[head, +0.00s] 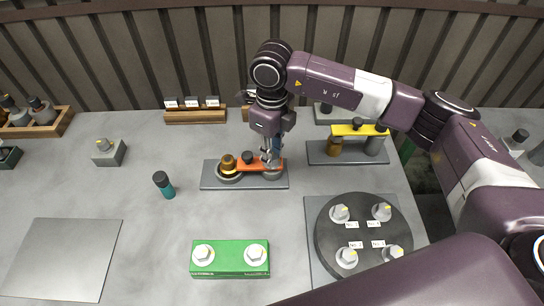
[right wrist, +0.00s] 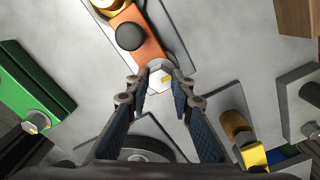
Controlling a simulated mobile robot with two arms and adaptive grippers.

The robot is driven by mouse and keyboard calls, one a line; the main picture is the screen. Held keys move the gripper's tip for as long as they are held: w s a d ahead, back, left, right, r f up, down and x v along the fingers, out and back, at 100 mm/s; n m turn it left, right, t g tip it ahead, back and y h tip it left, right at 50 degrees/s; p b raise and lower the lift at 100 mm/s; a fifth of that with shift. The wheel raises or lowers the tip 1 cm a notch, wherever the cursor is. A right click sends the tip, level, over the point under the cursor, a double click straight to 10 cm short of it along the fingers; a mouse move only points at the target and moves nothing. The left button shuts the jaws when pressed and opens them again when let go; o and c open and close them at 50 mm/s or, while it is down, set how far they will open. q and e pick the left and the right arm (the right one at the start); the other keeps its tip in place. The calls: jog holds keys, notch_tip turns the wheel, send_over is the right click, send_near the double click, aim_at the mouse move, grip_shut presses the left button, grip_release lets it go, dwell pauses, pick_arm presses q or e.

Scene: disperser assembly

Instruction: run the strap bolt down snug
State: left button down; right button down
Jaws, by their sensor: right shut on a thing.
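An orange strap (head: 246,168) lies across round seats on a grey plate (head: 238,184) at the table's middle, with a brass piece (head: 228,161) at its left end and a black knob (head: 247,156) near its middle. My right gripper (head: 270,160) points down at the strap's right end. In the right wrist view the strap (right wrist: 151,49) runs up and away, and the fingertips (right wrist: 161,80) are shut on the pale strap bolt (right wrist: 157,66), which has a yellow mark. How far down the bolt sits cannot be told. My left gripper is not in view.
A green block (head: 229,271) with two bolts stands in front. A black disc (head: 330,245) with several bolts is at right front. A yellow strap assembly (head: 358,130) is right of my gripper. A teal bottle (head: 165,186) stands left. The table between is clear.

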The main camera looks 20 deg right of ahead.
jog(key=shift+m+b, duration=0.3)
jog(key=shift+m, duration=0.3)
jog(key=c, duration=1.7)
grip_release()
notch_tip(320, 180, up, 12)
jog(key=shift+r, duration=0.1)
